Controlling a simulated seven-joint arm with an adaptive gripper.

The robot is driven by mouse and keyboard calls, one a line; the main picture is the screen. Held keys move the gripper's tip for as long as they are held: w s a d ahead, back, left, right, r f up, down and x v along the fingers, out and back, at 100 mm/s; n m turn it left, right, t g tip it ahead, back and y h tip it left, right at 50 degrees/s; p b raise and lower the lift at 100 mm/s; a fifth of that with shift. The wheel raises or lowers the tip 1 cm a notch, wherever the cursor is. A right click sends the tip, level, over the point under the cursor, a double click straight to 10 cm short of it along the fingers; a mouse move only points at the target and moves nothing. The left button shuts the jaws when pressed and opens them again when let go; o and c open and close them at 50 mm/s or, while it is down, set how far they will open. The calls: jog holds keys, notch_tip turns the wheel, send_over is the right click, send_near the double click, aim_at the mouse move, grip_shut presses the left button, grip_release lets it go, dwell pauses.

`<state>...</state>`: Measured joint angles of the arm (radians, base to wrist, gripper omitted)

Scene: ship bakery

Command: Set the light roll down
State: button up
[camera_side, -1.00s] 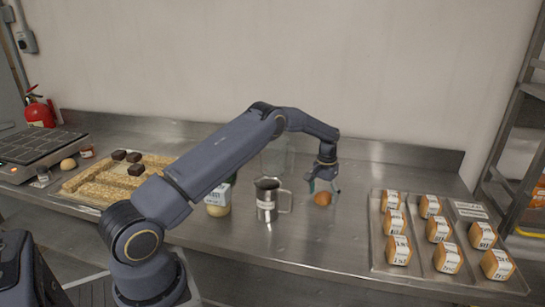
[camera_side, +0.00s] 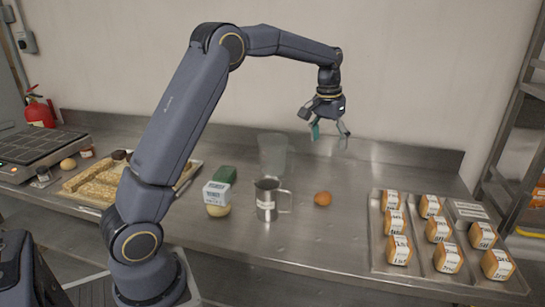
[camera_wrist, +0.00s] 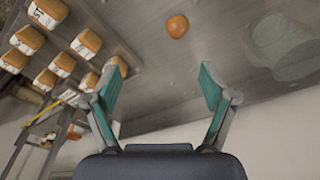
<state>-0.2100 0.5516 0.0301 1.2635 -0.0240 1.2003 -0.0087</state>
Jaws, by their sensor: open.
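A small round orange-brown roll (camera_side: 323,198) rests on the steel counter, right of the metal pitcher. It also shows in the wrist view (camera_wrist: 177,26), beyond the fingertips and apart from them. My gripper (camera_side: 329,134) is open and empty, well above the counter and the roll. In the wrist view its two teal-padded fingers (camera_wrist: 161,75) stand wide apart with nothing between them. A paler round item (camera_side: 218,210) sits on the counter at the foot of a white labelled carton; I cannot tell whether it is a roll.
The metal pitcher (camera_side: 267,200) stands left of the roll, with a clear container (camera_side: 272,153) behind. A tray (camera_side: 375,255) of several labelled loaves lies at right. The white carton (camera_side: 216,192) and a green block (camera_side: 224,174) stand left. Counter around the roll is clear.

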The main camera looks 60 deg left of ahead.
jog(key=s+d+r+t, duration=0.1)
jog(key=s+d+r, duration=0.4)
jog(key=s+r, duration=0.25)
jog(key=s+d+f+m+t, duration=0.1)
jog(key=s+d+f, duration=0.1)
jog(key=s, duration=0.9)
jog(key=s+d+f+m+t, duration=0.1)
jog(key=s+d, duration=0.3)
jog(key=s, duration=0.7)
jog(key=shift+s+d+f+m+t, duration=0.3)
jog(key=shift+s+f+m+t, duration=0.1)
jog(key=shift+t, duration=0.2)
